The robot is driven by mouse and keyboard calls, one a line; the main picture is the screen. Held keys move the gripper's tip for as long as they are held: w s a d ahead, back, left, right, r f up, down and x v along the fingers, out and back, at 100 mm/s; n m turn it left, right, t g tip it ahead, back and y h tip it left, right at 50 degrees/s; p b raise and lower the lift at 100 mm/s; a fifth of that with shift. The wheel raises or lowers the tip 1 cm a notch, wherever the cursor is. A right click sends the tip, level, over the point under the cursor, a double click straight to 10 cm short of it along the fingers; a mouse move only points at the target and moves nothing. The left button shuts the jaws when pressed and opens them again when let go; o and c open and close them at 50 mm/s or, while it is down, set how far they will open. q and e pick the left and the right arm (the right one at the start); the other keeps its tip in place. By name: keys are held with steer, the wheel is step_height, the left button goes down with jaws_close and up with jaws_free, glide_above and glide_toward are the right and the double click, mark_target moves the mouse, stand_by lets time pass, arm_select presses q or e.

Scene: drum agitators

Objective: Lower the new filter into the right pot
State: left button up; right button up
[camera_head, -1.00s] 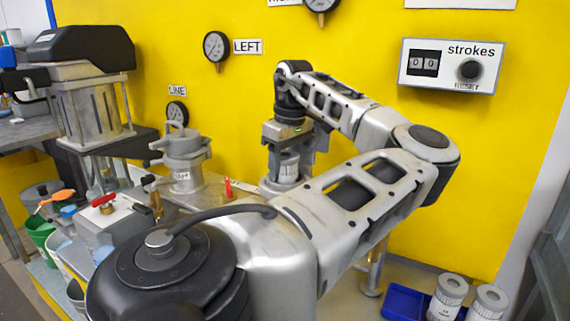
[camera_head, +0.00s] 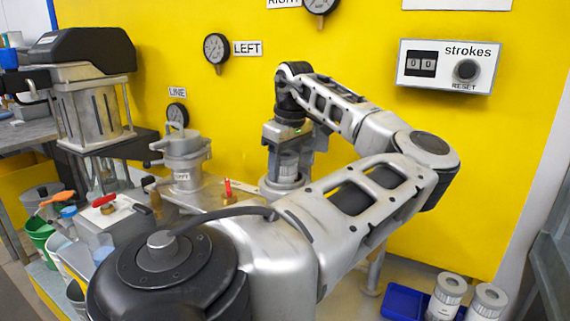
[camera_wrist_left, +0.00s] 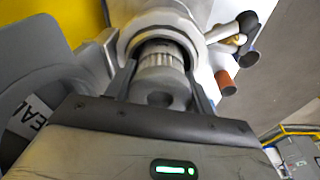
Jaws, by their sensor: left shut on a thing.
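My left gripper (camera_head: 287,150) is shut on the new filter, upright at the right pot (camera_head: 283,186). In the left wrist view, the grey ribbed filter (camera_wrist_left: 163,72) sits between the two dark fingers of my left gripper (camera_wrist_left: 160,88). The metal rim of the right pot (camera_wrist_left: 128,42) curves around the filter's far end, so that end appears to be inside the opening. How deep it reaches is hidden. My right gripper is not in view.
The lidded left pot (camera_head: 183,158) stands left of my gripper. A red-handled valve (camera_head: 228,190) stands close by. Two pale filters (camera_head: 447,296) stand by a blue tray (camera_head: 402,303) at lower right. The yellow wall (camera_head: 370,60) with gauges rises behind.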

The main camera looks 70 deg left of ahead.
arm_select(q)
steer(key=shift+s+d+f, duration=0.1)
steer(key=shift+d+f, duration=0.1)
steer(key=shift+f, duration=0.35)
steer(key=shift+s+d+f, duration=0.1)
steer(key=shift+d+f, duration=0.05)
steer(key=shift+f, duration=0.4)
steer(key=o, duration=1)
steer(key=shift+r, duration=0.1)
steer(key=shift+o, duration=0.5)
steer(key=r+p, duration=0.4)
steer(key=shift+w+a+p, duration=0.15)
steer(key=shift+a+p, duration=0.05)
steer(key=shift+p, duration=0.15)
steer(key=r, duration=0.2)
steer(key=r+p, duration=0.1)
steer(key=r, duration=0.1)
steer(key=shift+w+d+p, duration=0.15)
steer(key=shift+d+p, duration=0.15)
steer(key=shift+d, duration=0.1)
steer(key=shift+w+r, duration=0.1)
steer(key=shift+r, duration=0.2)
steer(key=shift+d+r, duration=0.1)
steer(key=shift+r, duration=0.6)
